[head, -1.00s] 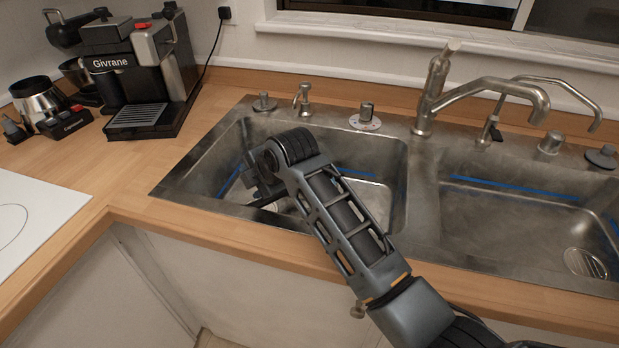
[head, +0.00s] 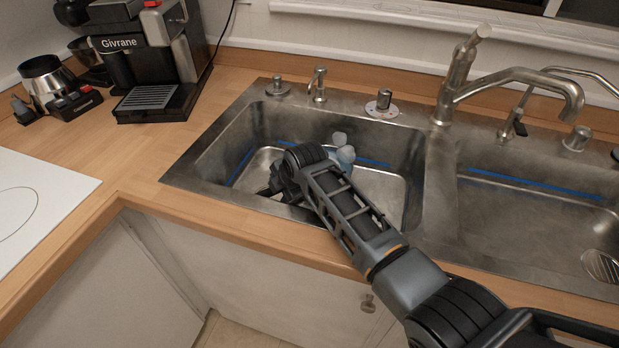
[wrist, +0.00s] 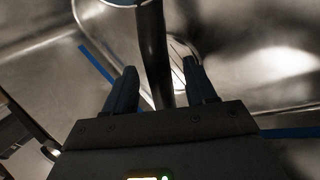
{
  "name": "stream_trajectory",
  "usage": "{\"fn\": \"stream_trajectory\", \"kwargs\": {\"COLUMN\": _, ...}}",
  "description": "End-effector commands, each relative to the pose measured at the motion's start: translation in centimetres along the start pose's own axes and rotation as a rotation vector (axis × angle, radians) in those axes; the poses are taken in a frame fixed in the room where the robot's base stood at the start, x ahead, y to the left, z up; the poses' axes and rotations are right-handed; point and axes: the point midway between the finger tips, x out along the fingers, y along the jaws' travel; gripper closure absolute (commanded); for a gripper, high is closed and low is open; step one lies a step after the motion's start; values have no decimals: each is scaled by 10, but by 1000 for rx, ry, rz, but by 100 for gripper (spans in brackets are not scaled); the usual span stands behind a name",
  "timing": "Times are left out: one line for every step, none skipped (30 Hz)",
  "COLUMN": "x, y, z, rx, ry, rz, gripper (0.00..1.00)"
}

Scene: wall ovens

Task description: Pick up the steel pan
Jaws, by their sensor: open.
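My gripper (wrist: 160,76) is open in the wrist view, one dark blue finger on each side of a dark, slim handle (wrist: 152,45). The handle runs from the top edge down between the fingers, with no clear contact. It appears to belong to the steel pan, of which only a bit of pale rim (wrist: 122,2) shows at the top edge. In the head view my gripper (head: 279,185) is down inside the left sink basin, mostly hidden behind my wrist. I cannot make out the pan there.
The left basin (head: 393,190) surrounds my gripper, with its metal rim close by. A pale bluish object (head: 343,152) stands behind my arm. The faucet (head: 510,80) rises at the right. A coffee machine (head: 150,50) stands at the left. The front counter (head: 140,195) is clear.

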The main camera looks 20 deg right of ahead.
Motion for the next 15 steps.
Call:
{"fn": "stream_trajectory", "kwargs": {"x": 3, "y": 0, "z": 0, "rx": 0, "ry": 0, "rz": -1, "gripper": 44}}
{"fn": "stream_trajectory", "kwargs": {"x": 4, "y": -1, "z": 0, "rx": 1, "ry": 0, "rz": -2, "gripper": 44}}
{"fn": "stream_trajectory", "kwargs": {"x": 6, "y": 0, "z": 0, "rx": 1, "ry": 0, "rz": -1, "gripper": 44}}
{"fn": "stream_trajectory", "kwargs": {"x": 6, "y": 0, "z": 0, "rx": 1, "ry": 0, "rz": -1, "gripper": 44}}
{"fn": "stream_trajectory", "kwargs": {"x": 6, "y": 0, "z": 0, "rx": 1, "ry": 0, "rz": 0, "gripper": 44}}
{"fn": "stream_trajectory", "kwargs": {"x": 6, "y": 0, "z": 0, "rx": 1, "ry": 0, "rz": 0, "gripper": 44}}
{"fn": "stream_trajectory", "kwargs": {"x": 6, "y": 0, "z": 0, "rx": 1, "ry": 0, "rz": 0, "gripper": 44}}
{"fn": "stream_trajectory", "kwargs": {"x": 6, "y": 0, "z": 0, "rx": 1, "ry": 0, "rz": 0, "gripper": 44}}
{"fn": "stream_trajectory", "kwargs": {"x": 6, "y": 0, "z": 0, "rx": 1, "ry": 0, "rz": 0, "gripper": 44}}
{"fn": "stream_trajectory", "kwargs": {"x": 6, "y": 0, "z": 0, "rx": 1, "ry": 0, "rz": 0, "gripper": 44}}
{"fn": "stream_trajectory", "kwargs": {"x": 6, "y": 0, "z": 0, "rx": 1, "ry": 0, "rz": 0, "gripper": 46}}
{"fn": "stream_trajectory", "kwargs": {"x": 6, "y": 0, "z": 0, "rx": 1, "ry": 0, "rz": 0, "gripper": 50}}
{"fn": "stream_trajectory", "kwargs": {"x": 6, "y": 0, "z": 0, "rx": 1, "ry": 0, "rz": 0, "gripper": 53}}
{"fn": "stream_trajectory", "kwargs": {"x": 6, "y": 0, "z": 0, "rx": 1, "ry": 0, "rz": 0, "gripper": 56}}
{"fn": "stream_trajectory", "kwargs": {"x": 6, "y": 0, "z": 0, "rx": 1, "ry": 0, "rz": 0, "gripper": 60}}
